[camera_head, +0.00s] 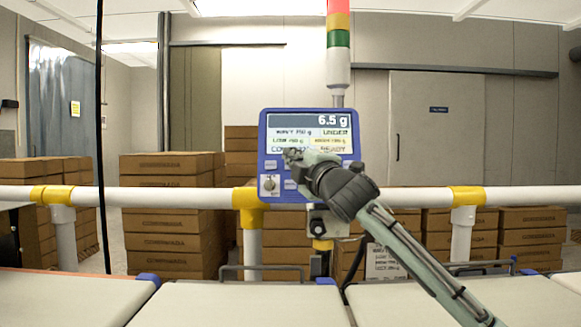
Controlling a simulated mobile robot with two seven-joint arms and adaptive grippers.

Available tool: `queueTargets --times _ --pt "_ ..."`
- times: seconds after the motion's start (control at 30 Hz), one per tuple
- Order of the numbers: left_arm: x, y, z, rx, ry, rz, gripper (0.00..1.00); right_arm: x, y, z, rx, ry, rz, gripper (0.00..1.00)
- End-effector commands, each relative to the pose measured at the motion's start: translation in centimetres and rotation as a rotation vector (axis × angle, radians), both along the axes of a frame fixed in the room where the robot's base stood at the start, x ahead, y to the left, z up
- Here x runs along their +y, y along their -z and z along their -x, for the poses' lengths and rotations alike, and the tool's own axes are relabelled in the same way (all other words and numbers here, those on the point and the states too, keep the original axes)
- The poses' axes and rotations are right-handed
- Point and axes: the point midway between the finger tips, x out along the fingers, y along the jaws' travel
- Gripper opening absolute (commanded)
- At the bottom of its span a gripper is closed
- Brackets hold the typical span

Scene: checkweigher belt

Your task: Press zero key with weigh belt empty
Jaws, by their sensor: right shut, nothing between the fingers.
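The checkweigher panel (351,183) is a blue-framed box on a post behind the belts. Its screen (310,130) reads 6.5 g, with UNDER and READY among the smaller text. Grey keys and a round knob (269,184) show at its lower left; the zero key's label is too small to read. My right gripper (290,155) is shut and empty, in front of the panel at the screen's lower edge, and hides part of the keys. I cannot tell whether it touches the panel. The middle belt (235,305) is bare where it shows. My left gripper is not in view.
A white rail (170,196) with yellow joints runs across behind the belts. A stack light (338,50) stands above the panel. Stacked brown cartons (170,220) are behind the rail. The left belt (60,300) looks clear; my right arm crosses the right belt (540,300).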

Motion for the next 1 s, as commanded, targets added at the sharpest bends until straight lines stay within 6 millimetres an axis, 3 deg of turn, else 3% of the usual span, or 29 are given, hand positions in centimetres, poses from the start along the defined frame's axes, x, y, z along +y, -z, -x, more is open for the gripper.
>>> queueTargets --times 0.3,0.4,0.7,1.0 --pt "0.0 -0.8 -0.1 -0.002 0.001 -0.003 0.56 0.0 1.0 -4.3 0.001 0.001 -0.001 0.00" --pt "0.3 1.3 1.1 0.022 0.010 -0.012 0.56 0.0 1.2 -5.0 0.001 0.001 -0.001 0.00" --pt "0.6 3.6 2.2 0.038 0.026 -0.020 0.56 0.0 1.7 -6.3 0.000 0.000 0.000 0.00" --pt "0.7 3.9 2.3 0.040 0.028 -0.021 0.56 0.0 1.9 -6.4 0.000 0.000 0.000 0.00"
